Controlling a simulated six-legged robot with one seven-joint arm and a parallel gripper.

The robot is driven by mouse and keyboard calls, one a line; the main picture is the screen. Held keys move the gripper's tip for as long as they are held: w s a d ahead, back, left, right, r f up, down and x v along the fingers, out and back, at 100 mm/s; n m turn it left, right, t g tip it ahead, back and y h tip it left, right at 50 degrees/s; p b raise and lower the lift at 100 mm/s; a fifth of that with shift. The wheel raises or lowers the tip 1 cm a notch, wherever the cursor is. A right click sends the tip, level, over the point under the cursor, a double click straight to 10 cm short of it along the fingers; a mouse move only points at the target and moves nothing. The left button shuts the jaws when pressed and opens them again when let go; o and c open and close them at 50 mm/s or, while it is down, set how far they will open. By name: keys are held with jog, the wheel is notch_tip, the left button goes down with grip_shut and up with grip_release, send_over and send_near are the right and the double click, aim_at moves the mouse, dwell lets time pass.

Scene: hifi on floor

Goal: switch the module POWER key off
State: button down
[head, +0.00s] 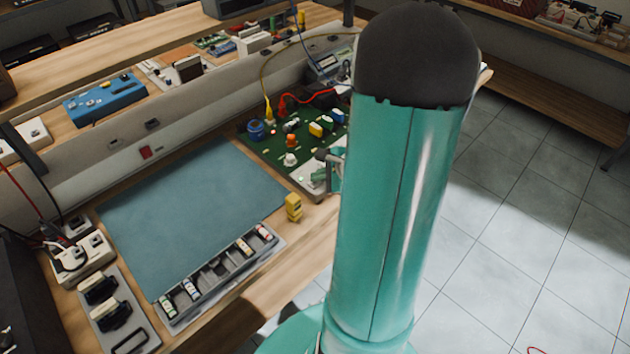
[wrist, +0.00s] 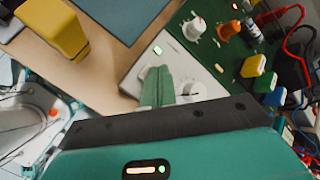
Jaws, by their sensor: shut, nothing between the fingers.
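The module is a green board (head: 272,150) with a pale panel (wrist: 137,82) along its front edge. In the wrist view the panel carries a lit green light (wrist: 157,49) and a white round knob (wrist: 193,91). My gripper (wrist: 157,72) is shut and empty, its fingertips over the panel between the light and the knob. I cannot tell whether they touch it. No key is clearly visible; the fingers cover part of the panel. In the head view my gripper (head: 330,158) is partly hidden behind my arm.
On the board stand a white knob (wrist: 194,28), an orange part (wrist: 228,30) and coloured blocks, with red and yellow cables behind. A yellow block (head: 293,207) stands on the bench beside the blue mat (head: 190,215). A tray of small parts (head: 215,272) lies in front. The mat is clear.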

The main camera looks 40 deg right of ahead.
aim_at(318, 184)
dwell(0.5)
jog(key=shift+r, duration=0.35)
jog(key=shift+r, duration=3)
jog(key=shift+a, duration=0.1)
